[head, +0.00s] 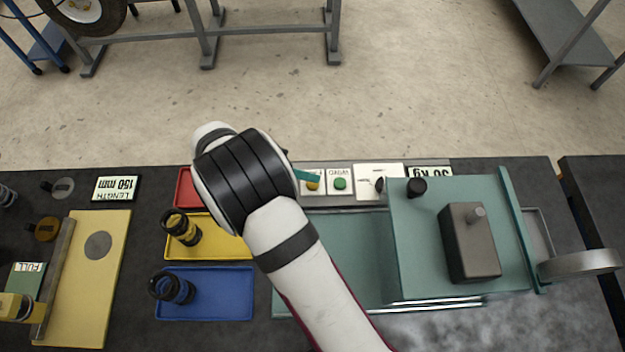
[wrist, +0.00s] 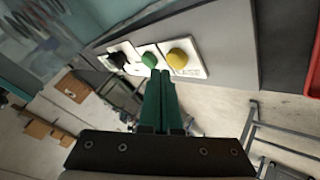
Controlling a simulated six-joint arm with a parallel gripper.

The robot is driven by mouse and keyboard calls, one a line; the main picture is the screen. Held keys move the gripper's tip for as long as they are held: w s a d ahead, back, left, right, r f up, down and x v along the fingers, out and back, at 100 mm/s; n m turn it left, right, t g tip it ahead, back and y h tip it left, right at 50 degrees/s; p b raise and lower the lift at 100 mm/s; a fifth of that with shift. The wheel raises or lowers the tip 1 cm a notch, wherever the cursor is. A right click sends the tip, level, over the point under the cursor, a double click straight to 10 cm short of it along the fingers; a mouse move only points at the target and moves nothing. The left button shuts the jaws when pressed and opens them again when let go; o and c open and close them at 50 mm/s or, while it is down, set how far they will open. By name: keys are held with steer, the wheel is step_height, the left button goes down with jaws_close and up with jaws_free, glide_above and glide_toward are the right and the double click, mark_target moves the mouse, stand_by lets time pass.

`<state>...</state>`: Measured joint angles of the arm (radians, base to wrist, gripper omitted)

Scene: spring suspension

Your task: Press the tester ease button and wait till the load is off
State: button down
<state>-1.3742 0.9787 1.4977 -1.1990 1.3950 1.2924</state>
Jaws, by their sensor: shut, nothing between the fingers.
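The tester panel has a yellow button (head: 313,186) and a green button (head: 340,184) side by side, with labels too small to read surely. In the wrist view the yellow button (wrist: 177,58) is right of the green button (wrist: 149,60). My gripper (wrist: 160,74) is shut and empty, its teal fingers pointing at the panel just below the gap between the buttons. In the head view my gripper (head: 308,176) shows partly beside the yellow button; my wrist hides the rest. I cannot tell whether the fingertips touch. The tester display (head: 430,172) reads 30 kg upside down.
The teal tester (head: 345,240) carries a grey block (head: 468,243). A dark knob (wrist: 116,58) sits left of the green button. Yellow (head: 210,253), blue (head: 235,306) and red (head: 184,187) trays lie left, two holding dark springs. A yellow plate (head: 90,290) lies farther left.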

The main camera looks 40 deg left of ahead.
stand_by(0.4)
steer(key=shift+f, duration=0.45)
